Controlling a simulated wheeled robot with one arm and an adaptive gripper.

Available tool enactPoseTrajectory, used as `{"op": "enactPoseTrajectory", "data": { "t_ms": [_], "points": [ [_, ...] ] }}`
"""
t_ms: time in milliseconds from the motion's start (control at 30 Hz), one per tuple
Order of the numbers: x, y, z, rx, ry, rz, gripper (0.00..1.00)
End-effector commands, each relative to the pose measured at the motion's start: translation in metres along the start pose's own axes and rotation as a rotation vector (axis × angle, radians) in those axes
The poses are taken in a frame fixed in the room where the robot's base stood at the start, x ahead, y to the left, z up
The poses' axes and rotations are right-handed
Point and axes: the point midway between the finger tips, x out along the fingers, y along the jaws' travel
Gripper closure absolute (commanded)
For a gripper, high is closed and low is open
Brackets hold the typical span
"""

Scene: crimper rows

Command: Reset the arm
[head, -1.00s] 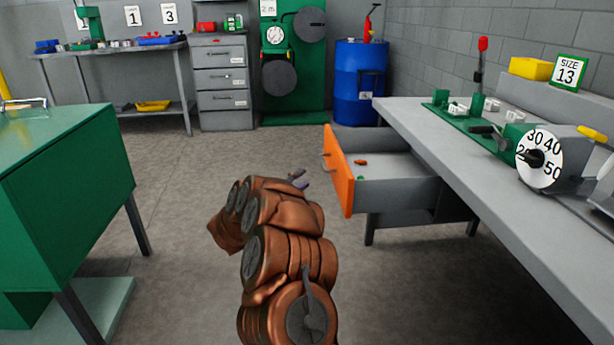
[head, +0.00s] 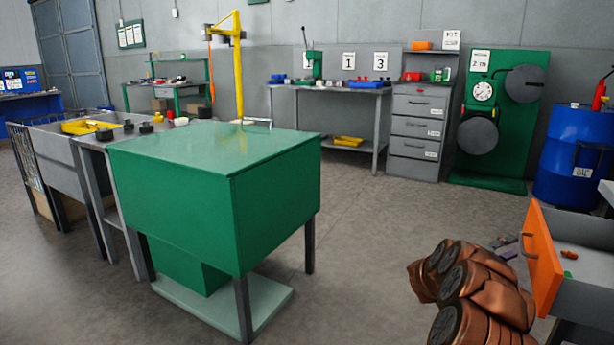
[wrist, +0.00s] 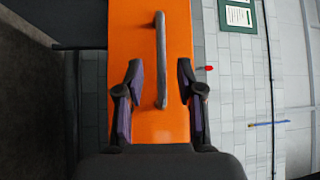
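My copper-coloured arm (head: 470,295) is folded at the lower right of the head view. My gripper (wrist: 158,80) shows in the wrist view with its two dark fingers apart and nothing held between them. The grey handle of the orange drawer front (wrist: 150,25) lies in line with the gap between the fingers; no finger visibly touches it. In the head view the gripper (head: 506,247) is small and partly hidden behind the arm, just left of the orange drawer front (head: 541,262). The drawer stands pulled out, with small red and green items inside.
A green cabinet (head: 200,190) on legs stands left of the arm, with open floor (head: 370,235) between them. A grey drawer unit (head: 417,130), a green gauge panel (head: 480,155) and a blue drum (head: 573,160) line the back. A yellow hoist (head: 238,70) rises behind the cabinet.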

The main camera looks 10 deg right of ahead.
Motion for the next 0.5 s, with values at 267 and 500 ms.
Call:
{"op": "enactPoseTrajectory", "data": {
  "t_ms": [267, 500],
  "points": [
    [0.039, -0.002, -0.001, 0.002, 0.003, -0.003, 0.63],
    [0.052, -0.001, 0.000, 0.001, -0.001, 0.000, 0.63]
  ]
}}
